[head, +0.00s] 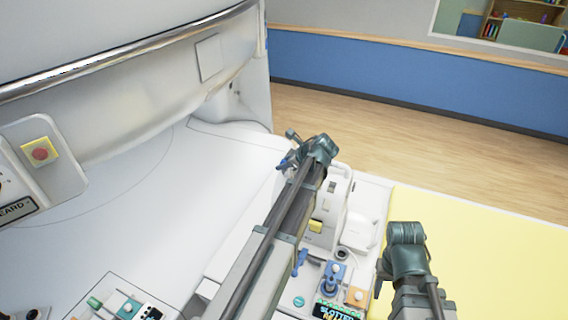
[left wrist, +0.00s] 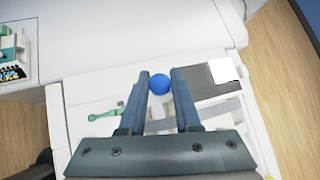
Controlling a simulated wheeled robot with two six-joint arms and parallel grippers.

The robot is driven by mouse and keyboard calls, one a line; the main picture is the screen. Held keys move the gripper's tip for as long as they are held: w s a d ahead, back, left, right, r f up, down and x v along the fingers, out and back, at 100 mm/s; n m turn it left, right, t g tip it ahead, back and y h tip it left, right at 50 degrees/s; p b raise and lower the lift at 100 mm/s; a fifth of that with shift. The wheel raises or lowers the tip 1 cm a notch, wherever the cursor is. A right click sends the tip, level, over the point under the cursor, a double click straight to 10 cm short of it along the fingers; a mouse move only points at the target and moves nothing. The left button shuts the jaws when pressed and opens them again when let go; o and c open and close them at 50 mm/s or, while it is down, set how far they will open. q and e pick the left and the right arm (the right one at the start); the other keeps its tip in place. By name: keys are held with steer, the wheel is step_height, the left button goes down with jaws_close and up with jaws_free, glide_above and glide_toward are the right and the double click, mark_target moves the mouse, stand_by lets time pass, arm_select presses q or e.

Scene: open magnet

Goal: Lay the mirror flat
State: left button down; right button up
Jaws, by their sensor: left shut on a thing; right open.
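My left gripper (head: 288,149) reaches over the white console beside the large white machine. In the left wrist view its two fingers (left wrist: 160,92) are shut on a round blue knob (left wrist: 159,84), which sits between the fingertips. I cannot tell from these frames what the knob is fixed to. A dark grey panel (left wrist: 196,84) with a bright white patch lies just right of the fingers; it may be the mirror, but I cannot be sure. My right gripper (head: 386,272) is open and empty, low at the right, near the edge of the yellow surface.
The console has a blue joystick (head: 331,279), a blue lever (head: 299,262) and a yellow button (head: 315,226). A green lever (left wrist: 106,114) lies left of the fingers. A yellow surface (head: 480,260) is bare at right. A red button (head: 40,153) is at left.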

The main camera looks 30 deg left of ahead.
arm_select(q)
steer(key=c, duration=0.6)
jaws_free()
steer(key=shift+r, duration=0.1)
steer(key=p+v, duration=0.5)
steer(key=v, duration=0.2)
steer(key=shift+s+d, duration=0.1)
steer(key=shift+d, duration=0.15)
